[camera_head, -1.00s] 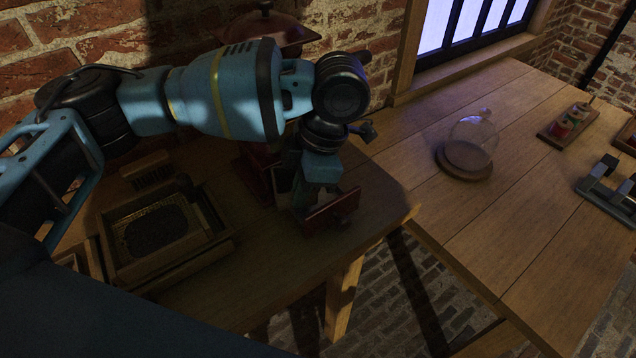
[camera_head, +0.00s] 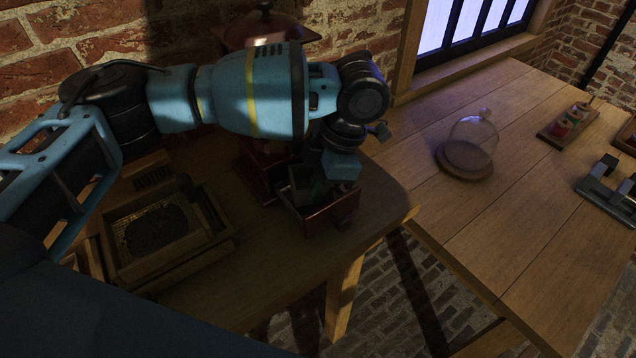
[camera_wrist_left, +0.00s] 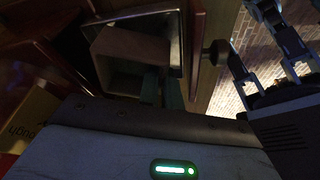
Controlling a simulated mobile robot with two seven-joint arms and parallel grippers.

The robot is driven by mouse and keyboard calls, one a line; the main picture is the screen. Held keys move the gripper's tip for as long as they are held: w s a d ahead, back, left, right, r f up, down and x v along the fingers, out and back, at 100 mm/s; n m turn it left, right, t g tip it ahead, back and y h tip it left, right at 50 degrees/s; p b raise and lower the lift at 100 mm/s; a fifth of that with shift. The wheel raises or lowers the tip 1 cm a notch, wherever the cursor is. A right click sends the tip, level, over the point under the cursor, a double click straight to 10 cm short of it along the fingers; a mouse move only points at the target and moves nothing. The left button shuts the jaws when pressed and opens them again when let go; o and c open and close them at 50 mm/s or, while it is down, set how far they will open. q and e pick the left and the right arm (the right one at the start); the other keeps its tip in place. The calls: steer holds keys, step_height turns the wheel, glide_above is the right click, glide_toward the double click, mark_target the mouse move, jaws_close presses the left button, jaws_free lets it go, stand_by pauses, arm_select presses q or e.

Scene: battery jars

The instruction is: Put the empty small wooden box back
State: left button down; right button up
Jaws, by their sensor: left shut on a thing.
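My right gripper is not in view.
A wooden tray (camera_head: 225,240) with a dark-filled inner frame stands left on the near worktop.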

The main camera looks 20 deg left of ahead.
arm_select(q)
steer(key=c, duration=1.6)
jaws_free()
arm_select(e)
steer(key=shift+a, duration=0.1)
arm_select(q)
steer(key=shift+r, duration=0.1)
steer(key=shift+r, duration=0.25)
steer(key=v, duration=0.9)
steer(key=shift+w+b, duration=0.15)
steer(key=shift+b, duration=0.15)
steer(key=b+v, duration=0.1)
steer(key=v, duration=0.1)
steer(key=shift+d+r+b, duration=0.15)
steer(key=shift+r+b, duration=0.15)
steer(key=shift+r, duration=0.05)
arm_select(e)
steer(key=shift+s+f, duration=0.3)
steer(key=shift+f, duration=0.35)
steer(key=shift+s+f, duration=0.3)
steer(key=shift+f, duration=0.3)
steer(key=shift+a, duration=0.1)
